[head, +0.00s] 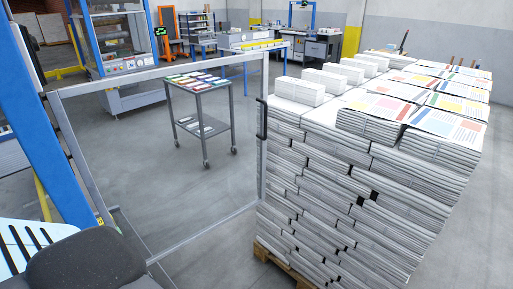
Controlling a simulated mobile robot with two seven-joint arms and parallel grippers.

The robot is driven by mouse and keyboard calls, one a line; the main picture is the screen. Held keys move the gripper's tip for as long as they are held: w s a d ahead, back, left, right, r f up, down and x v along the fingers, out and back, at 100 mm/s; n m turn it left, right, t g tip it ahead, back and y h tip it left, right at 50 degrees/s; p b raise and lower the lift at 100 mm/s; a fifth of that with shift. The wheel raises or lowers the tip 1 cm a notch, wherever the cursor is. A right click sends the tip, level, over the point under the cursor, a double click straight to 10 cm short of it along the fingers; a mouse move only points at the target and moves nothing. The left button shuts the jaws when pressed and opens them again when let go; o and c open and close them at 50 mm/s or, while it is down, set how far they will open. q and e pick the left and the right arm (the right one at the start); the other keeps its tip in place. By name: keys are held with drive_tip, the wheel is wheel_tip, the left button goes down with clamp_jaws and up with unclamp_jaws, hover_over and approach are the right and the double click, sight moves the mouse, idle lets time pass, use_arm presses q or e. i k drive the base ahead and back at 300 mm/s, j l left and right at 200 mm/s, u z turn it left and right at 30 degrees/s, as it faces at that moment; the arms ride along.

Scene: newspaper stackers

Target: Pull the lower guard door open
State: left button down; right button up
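The guard door (158,73) is a grey metal frame around a clear panel, in the left half of the head view. Its left side meets a blue post (45,130), with dark hinge-like fittings there. The door stands swung out from the post, its free edge reaching toward a paper stack. A black handle (262,118) is on that free edge. The handle overlaps the stack's left side in the picture; I cannot tell whether they touch. Neither of my grippers is in view. A dark rounded part at the lower left seems to be my arm.
A tall stack of newspapers (345,190) on a wooden pallet (272,256) fills the right side. A wheeled grey cart (232,118) with printed sheets shows through the door panel. Machines and a blue table (247,52) stand at the back. Grey floor (195,200) is clear around the cart.

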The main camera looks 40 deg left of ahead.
sight(55, 97)
drive_tip(key=i+l+u, duration=0.65)
drive_tip(key=l, duration=0.15)
drive_tip(key=i+l+u, duration=0.35)
drive_tip(key=l, duration=0.15)
drive_tip(key=k+j, duration=0.05)
drive_tip(key=k, duration=0.05)
